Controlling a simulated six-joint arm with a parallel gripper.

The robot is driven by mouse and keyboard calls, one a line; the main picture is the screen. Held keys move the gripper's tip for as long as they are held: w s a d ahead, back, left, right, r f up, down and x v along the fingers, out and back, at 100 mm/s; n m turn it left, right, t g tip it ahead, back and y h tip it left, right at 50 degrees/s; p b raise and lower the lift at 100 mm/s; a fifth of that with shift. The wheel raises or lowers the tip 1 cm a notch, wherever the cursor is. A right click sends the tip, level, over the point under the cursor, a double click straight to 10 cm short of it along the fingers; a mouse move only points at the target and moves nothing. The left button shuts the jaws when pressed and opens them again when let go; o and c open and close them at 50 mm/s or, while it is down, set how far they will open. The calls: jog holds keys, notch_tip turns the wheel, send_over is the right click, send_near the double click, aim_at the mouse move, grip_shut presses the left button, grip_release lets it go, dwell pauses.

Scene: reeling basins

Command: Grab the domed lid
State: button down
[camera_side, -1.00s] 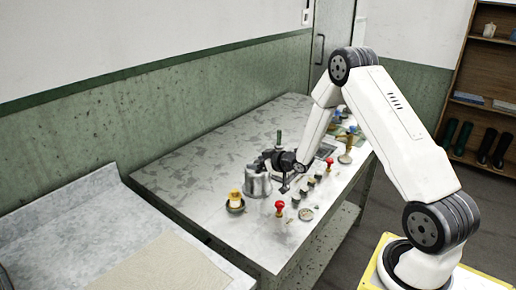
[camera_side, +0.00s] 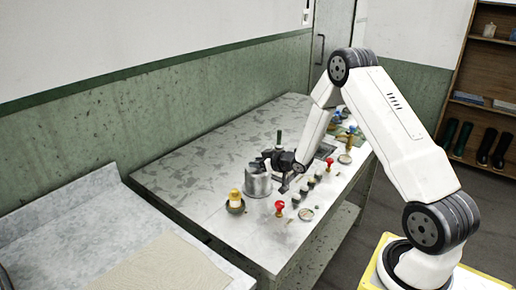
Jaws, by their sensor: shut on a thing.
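A grey metal pot (camera_side: 258,186) stands on the stone-topped bench, left of my gripper. The domed lid (camera_side: 255,168) shows as a small grey shape at the top of the pot, partly hidden by my gripper. My gripper (camera_side: 264,160) reaches in from the right at the pot's top and is shut on the lid. The jaws are small and dark here, so the exact grip is hard to see. I cannot tell whether the lid still touches the pot's rim.
A yellow-topped item in a dark dish (camera_side: 235,202) stands just left of the pot. Red-knobbed pieces (camera_side: 279,207), several small dark-topped items and a round dish (camera_side: 306,214) line the front edge. The bench's back left (camera_side: 190,160) is clear.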

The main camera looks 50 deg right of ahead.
jog(key=shift+r, duration=0.15)
jog(key=shift+r, duration=4.9)
